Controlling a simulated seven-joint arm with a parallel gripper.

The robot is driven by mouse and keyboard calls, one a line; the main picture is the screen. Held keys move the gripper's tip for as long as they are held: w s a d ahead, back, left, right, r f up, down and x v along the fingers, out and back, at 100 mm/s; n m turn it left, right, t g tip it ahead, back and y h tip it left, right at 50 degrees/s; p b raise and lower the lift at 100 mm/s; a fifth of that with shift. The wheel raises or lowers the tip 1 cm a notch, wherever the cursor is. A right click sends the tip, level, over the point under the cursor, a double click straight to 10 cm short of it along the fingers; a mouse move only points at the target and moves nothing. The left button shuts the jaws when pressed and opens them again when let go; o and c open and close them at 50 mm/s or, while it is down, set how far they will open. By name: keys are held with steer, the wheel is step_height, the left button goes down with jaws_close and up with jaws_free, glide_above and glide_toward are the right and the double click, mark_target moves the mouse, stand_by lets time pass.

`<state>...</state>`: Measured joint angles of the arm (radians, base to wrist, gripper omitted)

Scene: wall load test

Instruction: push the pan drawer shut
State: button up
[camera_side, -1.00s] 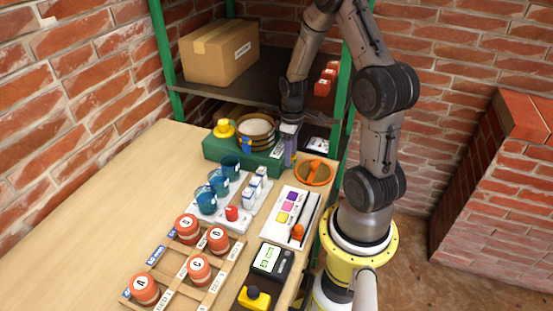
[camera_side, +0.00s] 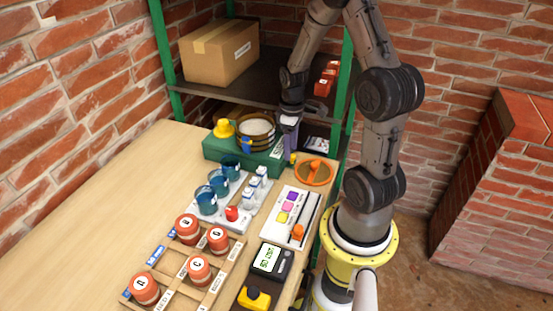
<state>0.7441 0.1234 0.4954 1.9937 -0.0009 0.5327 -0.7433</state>
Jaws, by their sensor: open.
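A green base unit (camera_side: 225,152) stands at the far end of the bench with a round brown-rimmed sieve (camera_side: 256,127) on top. The pan drawer cannot be made out clearly; the unit's right end, by a white label (camera_side: 277,152), is partly hidden by my gripper.
An orange round dish (camera_side: 315,172) sits close to the right of my gripper. Blue cups (camera_side: 206,200), a slider panel (camera_side: 291,217) and orange weights in a wooden rack (camera_side: 187,229) stand nearer. A shelf with a cardboard box (camera_side: 221,53) is behind. The bench's left side is clear.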

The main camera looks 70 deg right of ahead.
steer(key=shift+w+r, duration=0.1)
steer(key=shift+r, duration=2.2)
steer(key=shift+w+a, duration=0.15)
steer(key=shift+w, duration=0.05)
steer(key=w+a+r+n+t+h, duration=0.1)
steer(key=w+a+r+n+t, duration=0.25)
steer(key=a+r, duration=1.05)
steer(key=s+a+r+m+t+y, duration=0.1)
steer(key=s+a+r+m+t, duration=0.1)
steer(key=s+a, duration=0.5)
steer(key=s+m, duration=0.1)
steer(key=s, duration=0.3)
steer(key=shift+s+a+r, duration=0.25)
steer(key=shift+a, duration=0.05)
